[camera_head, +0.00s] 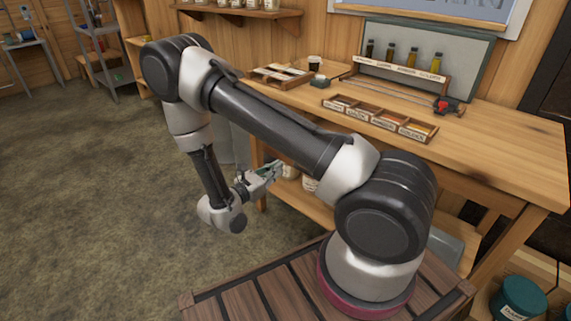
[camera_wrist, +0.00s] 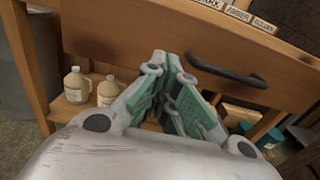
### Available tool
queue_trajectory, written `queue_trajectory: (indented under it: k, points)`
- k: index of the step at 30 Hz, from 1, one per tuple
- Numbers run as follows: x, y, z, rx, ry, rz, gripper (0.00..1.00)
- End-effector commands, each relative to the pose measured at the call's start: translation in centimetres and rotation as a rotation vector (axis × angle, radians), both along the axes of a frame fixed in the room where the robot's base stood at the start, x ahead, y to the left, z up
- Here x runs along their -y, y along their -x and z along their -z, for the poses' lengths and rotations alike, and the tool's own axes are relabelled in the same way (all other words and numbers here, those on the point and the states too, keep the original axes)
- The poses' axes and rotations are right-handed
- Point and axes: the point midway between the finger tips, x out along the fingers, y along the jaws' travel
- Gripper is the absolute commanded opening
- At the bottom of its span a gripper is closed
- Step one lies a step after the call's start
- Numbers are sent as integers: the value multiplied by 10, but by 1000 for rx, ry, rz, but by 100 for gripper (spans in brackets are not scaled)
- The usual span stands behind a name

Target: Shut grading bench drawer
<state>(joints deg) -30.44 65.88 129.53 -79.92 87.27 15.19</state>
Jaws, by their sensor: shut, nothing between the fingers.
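The grading bench (camera_head: 500,125) is a wooden bench at the right in the head view. In the wrist view its drawer front (camera_wrist: 125,35) is a broad wooden panel with a dark bar handle (camera_wrist: 228,71). I cannot tell how far the drawer stands out, and my arm hides much of the bench front in the head view. My gripper (camera_head: 272,172) is shut and empty, in front of the bench and below its top. In the wrist view my gripper (camera_wrist: 164,62) points at the drawer front, left of the handle. I cannot tell whether the fingertips touch the panel.
A labelled sample tray (camera_head: 380,118) and a rack of bottles (camera_head: 402,70) stand on the bench top. Pale jugs (camera_wrist: 76,85) stand on the shelf below. Teal tubs (camera_head: 520,298) are at the lower right. The floor at the left is clear.

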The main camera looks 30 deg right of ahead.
Motion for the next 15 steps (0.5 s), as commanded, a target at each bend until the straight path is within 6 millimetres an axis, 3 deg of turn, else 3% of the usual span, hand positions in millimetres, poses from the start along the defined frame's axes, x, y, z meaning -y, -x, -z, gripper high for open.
queue_trajectory:
  k: [6,15]
  points:
    - [34,-11,0,0,0,4,0]
    - [46,-16,0,0,-1,0,0]
